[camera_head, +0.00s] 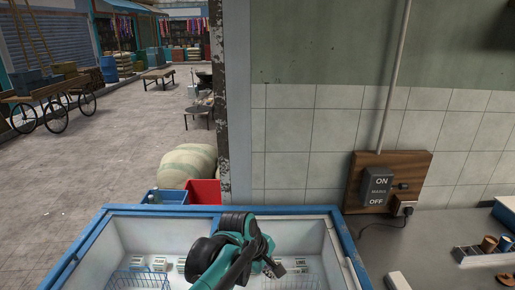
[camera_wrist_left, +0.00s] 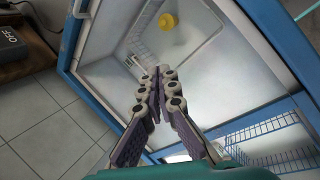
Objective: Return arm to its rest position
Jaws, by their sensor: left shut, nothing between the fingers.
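My left arm, teal and black, reaches over an open blue-rimmed chest freezer (camera_head: 115,240) in the head view. My left gripper (camera_head: 277,268) hangs over the freezer opening, partly hidden by the arm. In the left wrist view, the gripper's fingers (camera_wrist_left: 157,76) come together at the tips, shut and empty, with the freezer (camera_wrist_left: 110,75) interior beyond them. My right gripper is in neither view.
A yellow object (camera_wrist_left: 168,21) lies in the freezer. Wire baskets (camera_head: 139,279) hang inside it. Behind it are a tiled wall (camera_head: 305,130) and a switch board (camera_head: 414,165). A counter (camera_head: 440,235) stands on the right, and a red crate (camera_head: 204,190) behind the freezer.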

